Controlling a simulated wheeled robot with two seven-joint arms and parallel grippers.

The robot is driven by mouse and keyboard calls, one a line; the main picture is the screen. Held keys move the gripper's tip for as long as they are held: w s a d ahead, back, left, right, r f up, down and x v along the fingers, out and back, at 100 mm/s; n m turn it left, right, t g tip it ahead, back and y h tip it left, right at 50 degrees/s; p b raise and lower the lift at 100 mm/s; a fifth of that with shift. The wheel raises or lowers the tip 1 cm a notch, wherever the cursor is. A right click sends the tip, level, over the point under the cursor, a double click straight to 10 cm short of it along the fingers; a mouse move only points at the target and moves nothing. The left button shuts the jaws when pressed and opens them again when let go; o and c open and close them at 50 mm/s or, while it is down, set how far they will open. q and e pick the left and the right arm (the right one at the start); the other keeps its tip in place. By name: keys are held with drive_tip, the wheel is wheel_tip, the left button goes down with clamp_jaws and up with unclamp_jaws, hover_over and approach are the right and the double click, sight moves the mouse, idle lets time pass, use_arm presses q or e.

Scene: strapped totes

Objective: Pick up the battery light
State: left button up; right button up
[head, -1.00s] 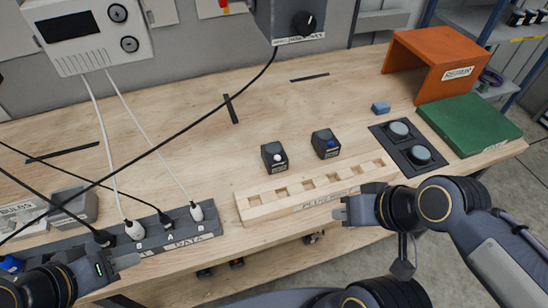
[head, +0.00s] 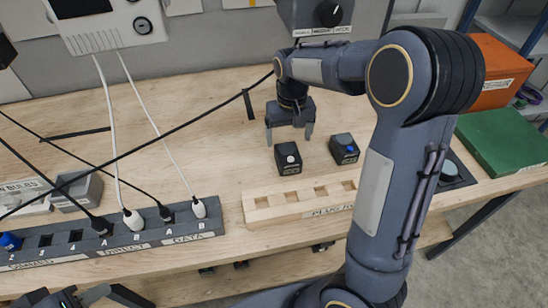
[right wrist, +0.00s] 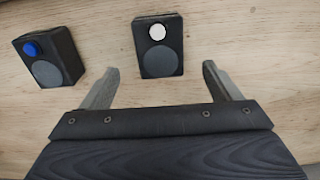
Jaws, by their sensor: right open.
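Two small black boxes stand on the wooden table; I cannot tell from a label which is the battery light. One has a white button (head: 288,158), the other a blue button (head: 344,149). In the right wrist view, the white-button box (right wrist: 158,62) lies just beyond and between my fingertips, and the blue-button box (right wrist: 48,57) is to the left. My right gripper (head: 290,132) is open and empty, pointing down behind the white-button box, apart from it. My left gripper (head: 100,296) is at the bottom left edge, partly cut off.
A wooden plug rack (head: 300,197) with square holes lies in front of the boxes. A socket strip (head: 150,238) with plugged cables is at left. A green box (head: 503,140) and orange stand (head: 490,88) are at right. A black cable hangs across the left side.

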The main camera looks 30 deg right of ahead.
sight(288, 153)
drive_tip(key=shift+w+a+f, duration=0.1)
drive_tip(key=shift+w+f, duration=0.1)
drive_tip(key=shift+f, duration=0.5)
drive_tip(key=f, duration=0.4)
drive_tip(key=s+f+p, duration=0.1)
drive_tip(key=f, duration=0.1)
drive_tip(key=shift+f, duration=0.35)
drive_tip(key=c, duration=1.4)
